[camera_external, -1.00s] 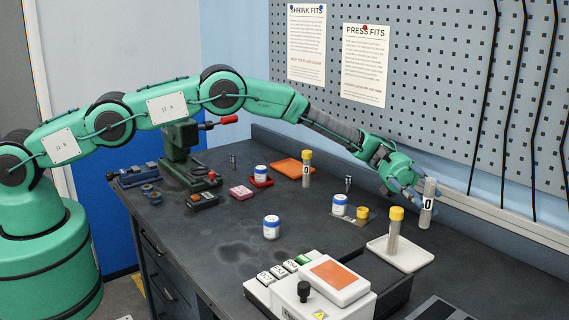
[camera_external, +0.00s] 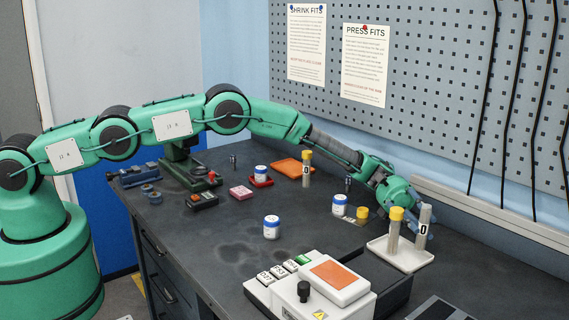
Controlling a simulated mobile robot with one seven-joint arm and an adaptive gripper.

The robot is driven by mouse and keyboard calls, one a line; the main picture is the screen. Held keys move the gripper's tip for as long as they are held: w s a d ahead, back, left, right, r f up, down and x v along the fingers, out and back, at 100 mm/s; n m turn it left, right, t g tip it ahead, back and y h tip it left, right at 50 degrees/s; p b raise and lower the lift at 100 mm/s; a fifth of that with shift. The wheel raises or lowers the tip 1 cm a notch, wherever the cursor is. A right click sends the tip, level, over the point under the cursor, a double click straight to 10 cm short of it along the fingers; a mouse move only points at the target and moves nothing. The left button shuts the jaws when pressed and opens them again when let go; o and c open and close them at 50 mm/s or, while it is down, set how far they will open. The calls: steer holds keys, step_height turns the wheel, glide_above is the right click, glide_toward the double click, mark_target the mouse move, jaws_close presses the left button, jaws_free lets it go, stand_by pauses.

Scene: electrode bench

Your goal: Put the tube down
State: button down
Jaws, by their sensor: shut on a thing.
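My gripper (camera_external: 415,212) is at the right of the bench, shut on a grey tube (camera_external: 423,228) with a black-and-white "0" label. The tube is close to upright and shows no cap. Its lower end is over the back right part of a white tray (camera_external: 377,245); I cannot tell whether it touches the tray. A second tube with a yellow cap (camera_external: 395,230) stands on the same tray, just left of the held tube. My fingertips are partly hidden behind the tubes.
A white-and-blue jar (camera_external: 339,206) and a yellow cap (camera_external: 362,213) sit left of the tray. A white device with an orange panel (camera_external: 335,276) stands in front. Another yellow-capped tube (camera_external: 306,168) stands near an orange tray (camera_external: 289,167). The middle bench is mostly clear.

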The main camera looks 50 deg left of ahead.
steer(key=shift+f, duration=1.25)
steer(key=shift+f+b, duration=0.2)
steer(key=shift+b, duration=0.1)
steer(key=c, duration=1.6)
jaws_free()
steer(key=shift+o, duration=0.2)
steer(key=shift+r, duration=0.15)
steer(key=shift+w+a, duration=0.35)
steer(key=shift+a, duration=0.2)
steer(key=shift+r+p+v, duration=0.25)
steer(key=shift+p+v, duration=0.1)
steer(key=shift+v, duration=0.6)
step_height(320, 180, up, 7)
steer(key=p, duration=0.1)
steer(key=shift+f, duration=0.2)
